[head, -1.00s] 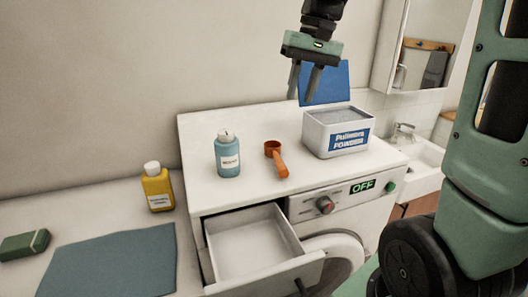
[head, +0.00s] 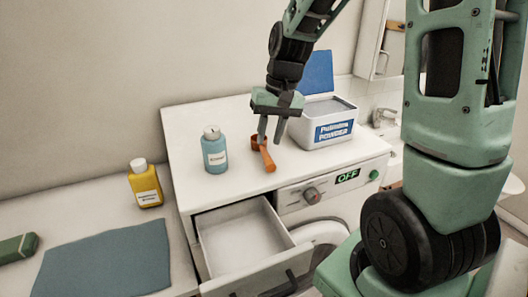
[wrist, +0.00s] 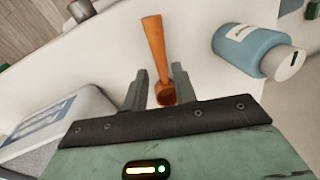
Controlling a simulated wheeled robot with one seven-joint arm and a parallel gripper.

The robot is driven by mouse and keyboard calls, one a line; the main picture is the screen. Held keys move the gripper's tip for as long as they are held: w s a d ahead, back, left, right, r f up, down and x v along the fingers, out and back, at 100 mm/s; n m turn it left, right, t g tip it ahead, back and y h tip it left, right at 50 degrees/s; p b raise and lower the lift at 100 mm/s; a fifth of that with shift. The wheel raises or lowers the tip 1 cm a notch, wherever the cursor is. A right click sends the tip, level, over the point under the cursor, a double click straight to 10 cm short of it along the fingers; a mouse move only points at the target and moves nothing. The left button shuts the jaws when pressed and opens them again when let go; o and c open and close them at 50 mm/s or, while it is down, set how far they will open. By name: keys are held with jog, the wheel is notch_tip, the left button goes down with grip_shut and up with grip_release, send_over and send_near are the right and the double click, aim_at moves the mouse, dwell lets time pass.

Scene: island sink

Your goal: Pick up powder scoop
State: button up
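The orange powder scoop (head: 263,152) lies on top of the white washing machine, between the blue bottle and the powder box. In the wrist view its handle (wrist: 155,47) points away from my gripper and its cup (wrist: 165,93) shows between the two fingers. My gripper (head: 268,142) is open, pointing down over the scoop's cup end. In the wrist view the fingers (wrist: 158,85) stand apart on either side of the scoop, with a gap to each side. I cannot tell how far the fingertips are above the machine top.
A blue bottle (head: 215,152) stands left of the scoop. The open powder box (head: 325,125) with its raised blue lid (head: 317,72) is close on the right. The machine's drawer (head: 245,243) is pulled out. A yellow bottle (head: 145,184) and grey-blue cloth (head: 105,262) are on the left counter.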

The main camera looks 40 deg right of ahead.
aim_at(266, 151)
jog(key=shift+w+a+f+p, duration=0.15)
jog(key=shift+f+p, duration=0.3)
jog(key=shift+f, duration=0.7)
jog(key=shift+w+a+f+p, duration=0.1)
jog(key=shift+a+f+p, duration=0.25)
jog(key=shift+f, duration=0.8)
jog(key=shift+d, duration=0.1)
grip_shut()
notch_tip(266, 151, up, 10)
jog(key=b, duration=0.2)
